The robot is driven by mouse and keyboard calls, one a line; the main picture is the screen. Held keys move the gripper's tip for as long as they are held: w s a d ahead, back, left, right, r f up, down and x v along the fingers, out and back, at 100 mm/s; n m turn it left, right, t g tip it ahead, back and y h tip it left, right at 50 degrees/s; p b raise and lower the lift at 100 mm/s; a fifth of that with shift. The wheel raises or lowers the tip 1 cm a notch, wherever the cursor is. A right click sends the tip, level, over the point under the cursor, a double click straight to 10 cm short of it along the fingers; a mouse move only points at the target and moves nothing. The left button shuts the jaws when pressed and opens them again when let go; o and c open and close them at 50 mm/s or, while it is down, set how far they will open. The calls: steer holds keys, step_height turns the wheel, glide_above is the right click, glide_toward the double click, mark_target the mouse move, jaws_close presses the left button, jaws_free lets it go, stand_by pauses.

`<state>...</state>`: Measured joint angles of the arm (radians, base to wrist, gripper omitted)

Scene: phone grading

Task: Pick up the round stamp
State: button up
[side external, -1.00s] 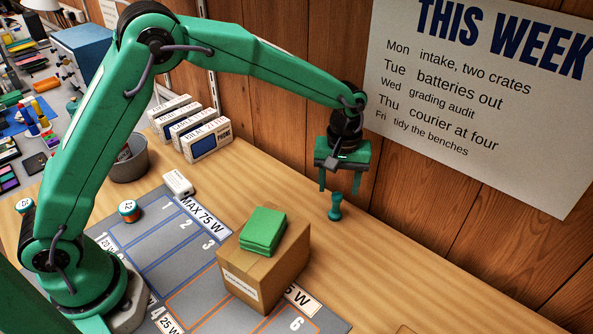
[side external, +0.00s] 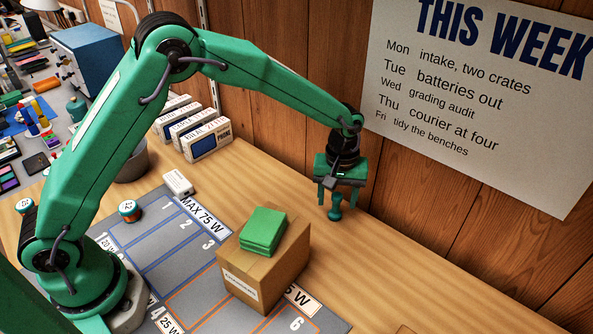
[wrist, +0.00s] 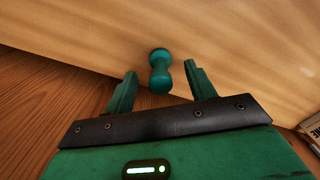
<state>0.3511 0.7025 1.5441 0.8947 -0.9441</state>
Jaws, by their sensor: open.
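The round stamp (side external: 335,208) is a small teal piece with a narrow waist and rounded ends. It stands upright on the wooden bench near the wall. My gripper (side external: 334,201) is open and points down over it, with its fingers level with the stamp's upper part in the side view. In the wrist view the stamp (wrist: 160,72) shows just beyond and between the two fingertips of my gripper (wrist: 160,75). The fingers appear apart from it, with a gap on each side.
A cardboard box (side external: 248,268) with green cloths (side external: 263,231) on top stands on the grey numbered mat (side external: 150,242). White boxes (side external: 206,139) stand along the wood-panelled wall (side external: 265,60). Bare bench lies right of the stamp. A small round tin (side external: 130,210) sits on the mat.

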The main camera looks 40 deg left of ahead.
mark_target(335, 211)
steer(key=shift+f, duration=1.8)
steer(key=c, duration=1)
steer(key=shift+r, duration=0.2)
steer(key=shift+c, duration=0.2)
steer(key=shift+r, duration=0.55)
steer(key=r, duration=0.3)
steer(key=shift+s+d+r, duration=0.1)
steer(key=shift+s+d, duration=0.15)
steer(key=shift+s, duration=0.05)
steer(key=s+d+r, duration=0.6)
steer(key=s, duration=0.2)
steer(key=shift+s+d+r, duration=0.2)
steer(key=shift+s+d, duration=0.05)
steer(key=shift+d, duration=0.15)
